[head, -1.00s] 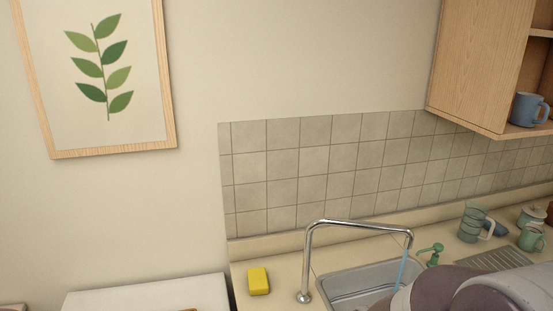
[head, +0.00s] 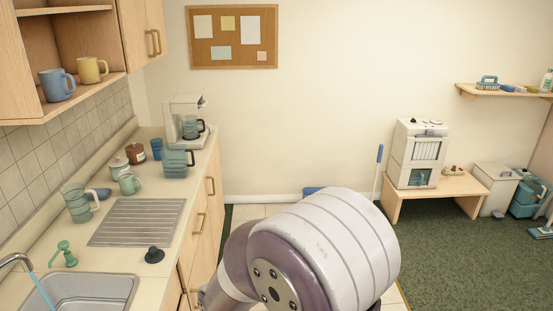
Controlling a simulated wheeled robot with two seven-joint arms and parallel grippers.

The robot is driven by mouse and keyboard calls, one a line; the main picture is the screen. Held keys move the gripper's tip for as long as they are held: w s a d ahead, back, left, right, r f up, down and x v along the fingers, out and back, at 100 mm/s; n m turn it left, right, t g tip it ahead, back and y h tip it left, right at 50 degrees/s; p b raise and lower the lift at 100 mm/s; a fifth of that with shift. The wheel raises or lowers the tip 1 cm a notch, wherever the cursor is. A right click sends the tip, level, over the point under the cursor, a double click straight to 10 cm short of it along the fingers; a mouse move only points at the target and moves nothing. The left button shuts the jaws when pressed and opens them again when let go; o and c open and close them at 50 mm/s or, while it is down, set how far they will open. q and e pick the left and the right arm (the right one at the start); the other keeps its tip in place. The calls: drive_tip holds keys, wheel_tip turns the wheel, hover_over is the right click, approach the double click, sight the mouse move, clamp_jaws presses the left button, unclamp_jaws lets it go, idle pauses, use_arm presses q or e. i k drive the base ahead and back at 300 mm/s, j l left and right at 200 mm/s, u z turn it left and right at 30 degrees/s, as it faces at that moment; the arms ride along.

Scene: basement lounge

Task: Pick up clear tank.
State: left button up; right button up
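No thing in the head view is plainly the clear tank. A translucent teal container (head: 177,161) with a dark handle stands on the counter, in front of the coffee maker (head: 187,118). I cannot tell which of these is the tank. A large white and purple link of my arm fills the bottom middle. Neither gripper's fingertips show.
The counter at left holds a sink (head: 85,290) with water running, a drainboard (head: 137,222), a black stopper (head: 154,255), a green pump (head: 63,254) and mugs. The low bench (head: 440,188) stands at the far wall. Green carpet (head: 455,255) lies open in front of it.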

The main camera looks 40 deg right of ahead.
sight(175, 164)
drive_tip(key=z, duration=0.8)
drive_tip(key=i+l, duration=0.4)
drive_tip(key=i, duration=0.3)
drive_tip(key=i+l+u, duration=0.1)
drive_tip(key=i+l, duration=0.3)
drive_tip(key=i, duration=0.25)
drive_tip(key=i+l, duration=0.45)
drive_tip(key=i, duration=0.25)
drive_tip(key=i+l+u, duration=0.1)
drive_tip(key=i+l, duration=0.35)
drive_tip(key=i, duration=0.2)
drive_tip(key=i+l, duration=0.5)
drive_tip(key=i, duration=0.15)
